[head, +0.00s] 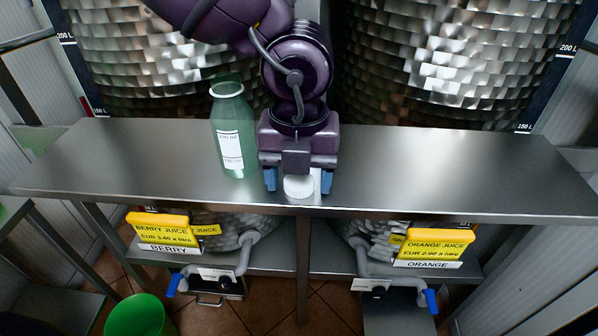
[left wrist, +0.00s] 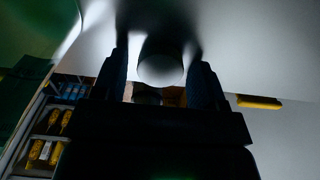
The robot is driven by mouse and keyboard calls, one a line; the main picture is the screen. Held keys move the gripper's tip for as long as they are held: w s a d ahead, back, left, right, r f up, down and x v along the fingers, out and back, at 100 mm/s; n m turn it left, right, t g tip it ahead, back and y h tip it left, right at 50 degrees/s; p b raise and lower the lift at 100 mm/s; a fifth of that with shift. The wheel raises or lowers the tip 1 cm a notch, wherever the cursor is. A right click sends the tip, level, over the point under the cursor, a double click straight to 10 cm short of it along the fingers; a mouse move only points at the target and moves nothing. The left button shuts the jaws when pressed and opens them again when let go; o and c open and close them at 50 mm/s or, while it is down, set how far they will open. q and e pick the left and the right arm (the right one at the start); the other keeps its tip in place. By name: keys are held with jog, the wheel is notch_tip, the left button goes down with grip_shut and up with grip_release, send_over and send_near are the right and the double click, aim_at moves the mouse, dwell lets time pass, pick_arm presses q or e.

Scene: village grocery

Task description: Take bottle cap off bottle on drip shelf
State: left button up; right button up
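A translucent green bottle (head: 233,132) with a white label stands upright on the metal shelf (head: 420,165). A pale ring marks its neck, and no white cap shows on it. A white round cap (head: 299,187) sits at the shelf's front edge, right of the bottle. My left gripper (head: 299,182) points down over the cap, its blue fingers apart on either side. In the left wrist view the cap (left wrist: 161,68) lies between the fingers with gaps on both sides. A green shape, likely the bottle (left wrist: 28,28), fills the upper left there. My right gripper is not in view.
Two large hammered metal tanks (head: 455,60) stand behind the shelf. Below it are a berry juice sign (head: 160,228), an orange juice sign (head: 438,243) and blue-handled taps. A green bucket (head: 138,316) is at lower left. The shelf's right half is clear.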

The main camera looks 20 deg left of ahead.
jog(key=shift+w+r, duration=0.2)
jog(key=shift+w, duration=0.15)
